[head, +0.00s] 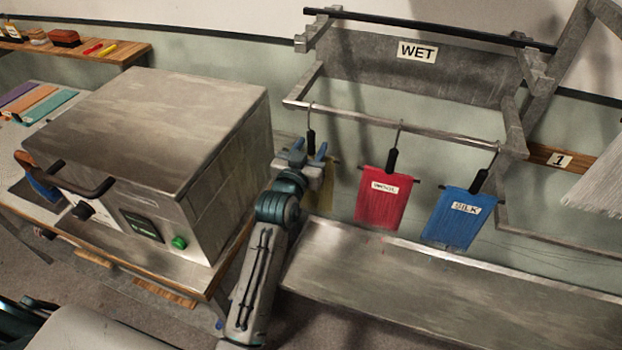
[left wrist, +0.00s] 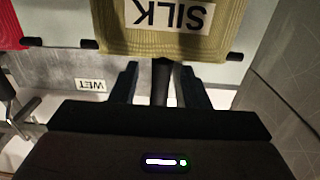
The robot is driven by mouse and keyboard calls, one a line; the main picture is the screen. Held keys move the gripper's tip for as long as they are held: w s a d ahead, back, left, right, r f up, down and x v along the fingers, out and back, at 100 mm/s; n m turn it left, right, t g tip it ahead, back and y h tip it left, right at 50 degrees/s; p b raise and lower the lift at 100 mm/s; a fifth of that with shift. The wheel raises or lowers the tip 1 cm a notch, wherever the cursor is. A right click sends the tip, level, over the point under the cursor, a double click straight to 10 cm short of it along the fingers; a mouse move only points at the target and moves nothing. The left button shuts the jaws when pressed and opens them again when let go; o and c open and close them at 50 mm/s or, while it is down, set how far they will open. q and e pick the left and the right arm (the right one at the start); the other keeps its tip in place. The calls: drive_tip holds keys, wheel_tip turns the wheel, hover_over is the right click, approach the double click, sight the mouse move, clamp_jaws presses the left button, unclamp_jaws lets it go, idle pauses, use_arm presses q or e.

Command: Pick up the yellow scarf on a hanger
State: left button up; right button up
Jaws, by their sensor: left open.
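The yellow scarf (head: 328,183) hangs from the rail on a hanger (head: 311,139) with a dark handle. In the head view my left gripper (head: 309,151) and its arm hide most of the scarf. In the left wrist view, which is upside down, the olive-yellow scarf (left wrist: 165,42) carries a white SILK label. The dark hanger handle (left wrist: 160,88) stands between the two fingers of my left gripper (left wrist: 159,76). The fingers are open, with a gap on each side of the handle. My right gripper is not in view.
A red WOOL scarf (head: 381,205) and a blue SILK scarf (head: 458,225) hang to the right on the same rail (head: 400,125). A metal trough (head: 440,275) lies below. A large metal box (head: 170,130) stands on the bench, close left of my left arm.

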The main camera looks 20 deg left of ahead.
use_arm(q)
drive_tip(key=w, duration=0.3)
drive_tip(key=shift+w+p, duration=0.25)
drive_tip(key=shift+p, duration=0.15)
drive_tip(key=shift+s, duration=0.1)
drive_tip(key=c, duration=0.3)
clamp_jaws()
drive_tip(key=shift+r, duration=0.1)
